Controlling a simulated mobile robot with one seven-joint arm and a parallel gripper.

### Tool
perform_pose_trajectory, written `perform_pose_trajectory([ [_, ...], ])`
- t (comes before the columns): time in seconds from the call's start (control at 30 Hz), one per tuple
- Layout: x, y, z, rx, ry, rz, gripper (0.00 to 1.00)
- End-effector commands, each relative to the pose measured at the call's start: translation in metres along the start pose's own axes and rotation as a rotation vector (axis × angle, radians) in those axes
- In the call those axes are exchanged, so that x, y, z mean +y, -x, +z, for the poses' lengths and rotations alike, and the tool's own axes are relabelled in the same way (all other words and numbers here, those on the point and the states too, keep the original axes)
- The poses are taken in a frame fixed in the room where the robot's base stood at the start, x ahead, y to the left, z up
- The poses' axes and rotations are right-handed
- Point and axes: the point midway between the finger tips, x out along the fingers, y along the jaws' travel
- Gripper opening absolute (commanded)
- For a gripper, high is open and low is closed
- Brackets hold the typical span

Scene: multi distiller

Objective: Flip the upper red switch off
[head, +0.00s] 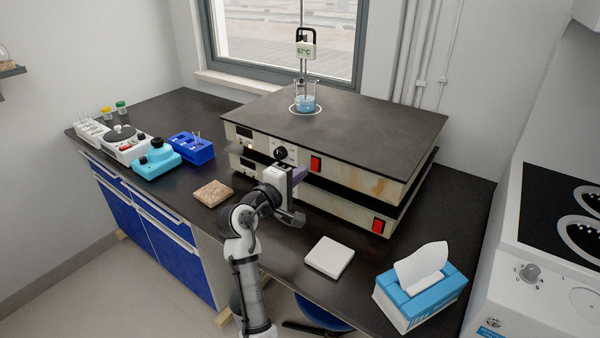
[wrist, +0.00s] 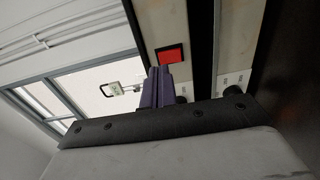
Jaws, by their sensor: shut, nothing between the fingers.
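The upper red switch (head: 316,164) is on the front panel of the upper of two stacked heater boxes (head: 345,178). It also shows in the wrist view (wrist: 170,54), just beyond my fingertips. My gripper (head: 299,174) is shut and empty, close in front of the panel, to the left of the upper switch in the head view. In the wrist view my purple fingers (wrist: 158,72) are together, at the near edge of the switch. I cannot tell whether they touch it. A lower red switch (head: 378,226) is on the lower box. Which way the upper switch is tipped is too small to tell.
A beaker (head: 305,97) of blue liquid with a thermometer stands on the upper box. A white tile (head: 329,257), a brown slab (head: 213,193) and a blue tissue box (head: 420,292) lie on the dark bench. A blue tube rack (head: 192,149) and other lab gear stand at left.

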Motion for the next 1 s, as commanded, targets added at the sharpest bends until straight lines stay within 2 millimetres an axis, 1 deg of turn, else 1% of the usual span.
perform_pose_trajectory([
  [0.03,-0.003,0.018,-0.003,0.011,-0.003,0.005,0.00],
  [0.2,-0.001,0.057,-0.003,0.010,-0.002,0.004,0.00],
  [0.3,0.001,0.074,-0.002,0.009,-0.003,0.003,0.00],
  [0.4,0.003,0.086,-0.002,0.008,-0.002,0.004,0.00],
  [0.57,0.004,0.094,-0.002,0.007,-0.001,0.002,0.00],
  [0.87,0.004,0.095,-0.002,0.006,-0.001,0.002,0.00],
  [0.93,0.006,0.097,-0.005,0.022,-0.012,0.009,0.00],
  [0.97,0.009,0.099,-0.009,0.040,-0.024,0.017,0.00],
  [1.0,0.015,0.104,-0.017,0.076,-0.048,0.031,0.00],
])
